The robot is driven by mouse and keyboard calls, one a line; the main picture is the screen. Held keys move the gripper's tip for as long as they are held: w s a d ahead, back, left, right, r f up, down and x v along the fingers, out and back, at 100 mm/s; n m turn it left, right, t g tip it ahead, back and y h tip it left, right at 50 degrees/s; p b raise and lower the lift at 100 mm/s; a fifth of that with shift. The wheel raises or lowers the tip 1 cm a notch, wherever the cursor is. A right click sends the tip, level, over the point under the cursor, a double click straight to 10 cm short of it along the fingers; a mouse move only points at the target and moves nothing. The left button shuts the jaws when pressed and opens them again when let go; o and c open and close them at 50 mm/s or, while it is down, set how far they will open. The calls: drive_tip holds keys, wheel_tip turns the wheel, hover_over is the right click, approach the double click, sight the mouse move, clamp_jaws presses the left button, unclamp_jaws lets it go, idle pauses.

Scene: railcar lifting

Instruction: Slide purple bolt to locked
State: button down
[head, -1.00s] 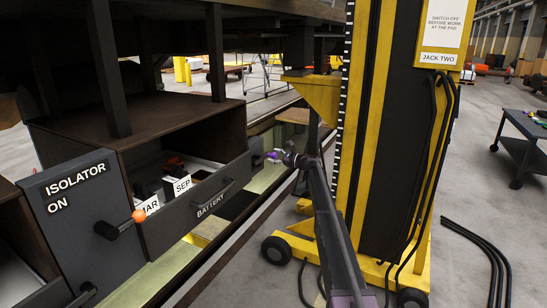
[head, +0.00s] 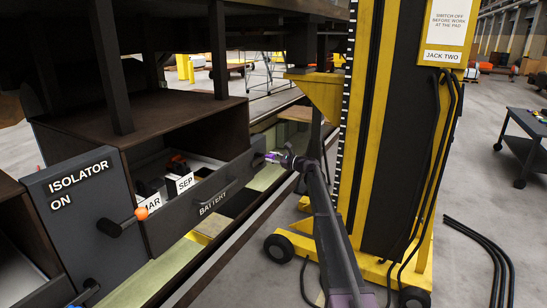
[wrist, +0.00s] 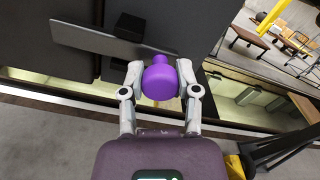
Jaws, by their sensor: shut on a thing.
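The purple bolt (wrist: 160,82) shows in the wrist view as a round purple knob on a short stem, in front of a dark panel. My gripper (wrist: 161,76) is shut on the knob, one finger on each side. In the head view the purple bolt (head: 272,157) is a small spot at the right end of the battery drawer front (head: 203,198). My gripper (head: 285,159) reaches it there from the right. The stem's far end and any locked mark cannot be made out.
The battery drawer stands open with MAR and SEP cards (head: 186,182) inside. A yellow jack column (head: 375,150) stands close to the right of my arm.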

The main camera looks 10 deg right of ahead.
drive_tip(key=shift+s+a, duration=0.15)
drive_tip(key=shift+s, duration=0.05)
drive_tip(key=shift+c, duration=1.6)
unclamp_jaws()
drive_tip(key=v, duration=1.2)
